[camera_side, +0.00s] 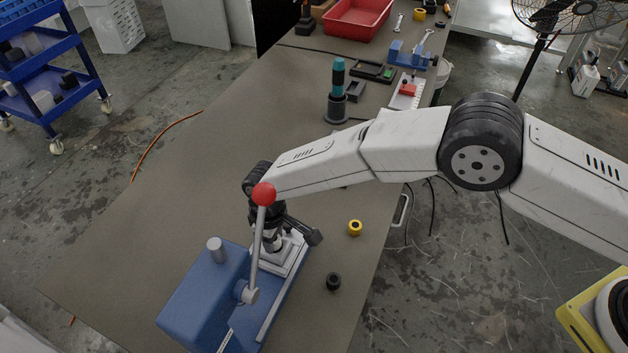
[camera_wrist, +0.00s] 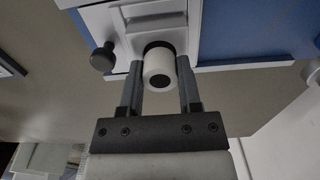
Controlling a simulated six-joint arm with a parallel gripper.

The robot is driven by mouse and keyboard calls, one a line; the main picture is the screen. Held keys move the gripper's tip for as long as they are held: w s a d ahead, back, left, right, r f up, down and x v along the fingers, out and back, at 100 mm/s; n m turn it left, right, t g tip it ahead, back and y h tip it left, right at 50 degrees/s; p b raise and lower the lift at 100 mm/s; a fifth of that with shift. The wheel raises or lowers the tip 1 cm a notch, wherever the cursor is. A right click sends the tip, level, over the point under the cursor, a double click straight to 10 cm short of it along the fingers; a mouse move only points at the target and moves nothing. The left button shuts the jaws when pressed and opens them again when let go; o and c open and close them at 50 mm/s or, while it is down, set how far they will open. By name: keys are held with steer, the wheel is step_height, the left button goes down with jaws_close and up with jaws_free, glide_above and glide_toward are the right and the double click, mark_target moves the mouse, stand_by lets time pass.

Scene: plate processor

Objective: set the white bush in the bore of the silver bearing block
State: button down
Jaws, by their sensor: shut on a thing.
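The white bush (camera_wrist: 160,72) is between the two fingers of my gripper (camera_wrist: 159,66) in the wrist view, with its dark hole facing the camera. My gripper is shut on it. The silver bearing block (camera_wrist: 118,18) lies just beyond the bush, and a dark arc shows at the bush's far end. I cannot tell whether the bush has entered the bore. In the side view my gripper (camera_side: 272,228) points down over the silver bearing block (camera_side: 290,256) on the blue press. The press frame and lever partly hide the bush and bore there.
The blue press (camera_side: 205,295) has a lever with a red ball (camera_side: 263,194) standing close to my gripper. A yellow ring (camera_side: 355,228) and a black ring (camera_side: 333,281) lie on the bench right of the press. A teal-topped tool (camera_side: 338,90) stands farther back. The bench's left side is clear.

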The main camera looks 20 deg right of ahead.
steer(key=shift+f, duration=0.4)
stand_by(0.5)
steer(key=shift+c, duration=1)
jaws_free()
steer(key=shift+o, duration=1)
steer(key=shift+f, duration=0.1)
steer(key=shift+r, duration=0.2)
steer(key=shift+r, duration=3.85)
